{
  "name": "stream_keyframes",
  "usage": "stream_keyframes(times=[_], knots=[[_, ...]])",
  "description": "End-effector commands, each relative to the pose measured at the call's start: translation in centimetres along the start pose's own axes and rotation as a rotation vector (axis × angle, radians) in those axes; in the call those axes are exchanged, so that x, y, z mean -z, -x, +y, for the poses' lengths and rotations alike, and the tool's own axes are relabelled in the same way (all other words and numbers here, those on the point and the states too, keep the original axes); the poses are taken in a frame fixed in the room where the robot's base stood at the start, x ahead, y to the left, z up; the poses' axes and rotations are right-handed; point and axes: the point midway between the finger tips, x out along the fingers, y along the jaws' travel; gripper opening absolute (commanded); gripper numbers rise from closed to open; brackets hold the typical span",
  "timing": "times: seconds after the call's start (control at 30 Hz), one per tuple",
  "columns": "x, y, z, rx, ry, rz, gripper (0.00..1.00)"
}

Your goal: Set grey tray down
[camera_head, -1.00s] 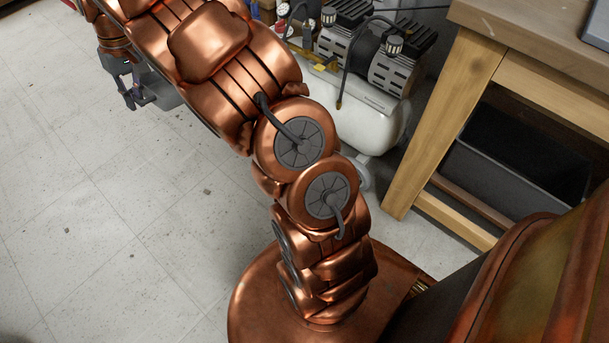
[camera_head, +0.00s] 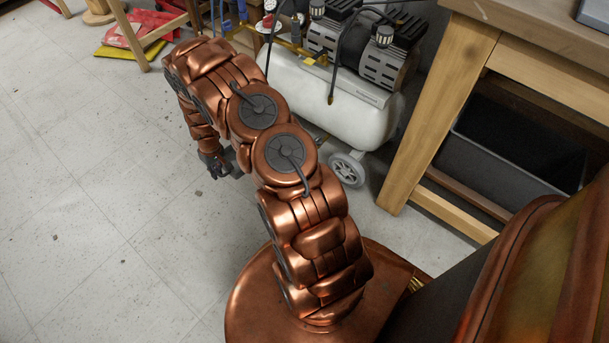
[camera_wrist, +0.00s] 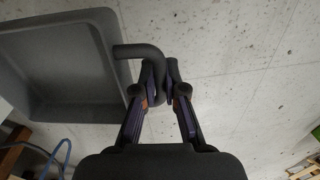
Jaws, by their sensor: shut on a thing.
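The grey tray (camera_wrist: 62,58) fills the upper left of the wrist view, empty inside, with part of it cut off by the frame. A dark curved handle (camera_wrist: 138,50) stands out from its right side. My gripper (camera_wrist: 164,78) is shut on this handle, so the tray hangs to the left of the fingers. In the head view my gripper (camera_head: 215,165) is low, left of my folded arm. The tray is almost wholly hidden behind the arm there; only a small grey bit shows beside the gripper. I cannot tell its height above the floor.
A compressor with a white tank (camera_head: 322,100) stands just right of my arm. A wooden bench (camera_head: 440,110) with a black bin (camera_head: 515,150) under it is at right. Red and yellow bags (camera_head: 140,38) lie at the back left. The pale floor (camera_head: 90,200) at left is clear.

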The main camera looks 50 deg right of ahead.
Motion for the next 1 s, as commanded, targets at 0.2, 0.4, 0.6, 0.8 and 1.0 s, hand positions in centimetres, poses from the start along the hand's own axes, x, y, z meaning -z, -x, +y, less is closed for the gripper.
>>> stream_keyframes(times=[0.2,0.4,0.6,0.8,1.0], knots=[[-6.6,-8.5,3.1,-0.015,-0.002,-0.009,0.0],[-10.0,-11.7,4.4,-0.024,0.009,-0.005,0.0],[-12.4,-13.6,5.3,-0.03,0.018,-0.005,0.0],[-13.6,-14.5,5.8,-0.035,0.025,-0.001,0.0],[-14.0,-14.7,6.6,-0.038,0.026,-0.001,0.0]])
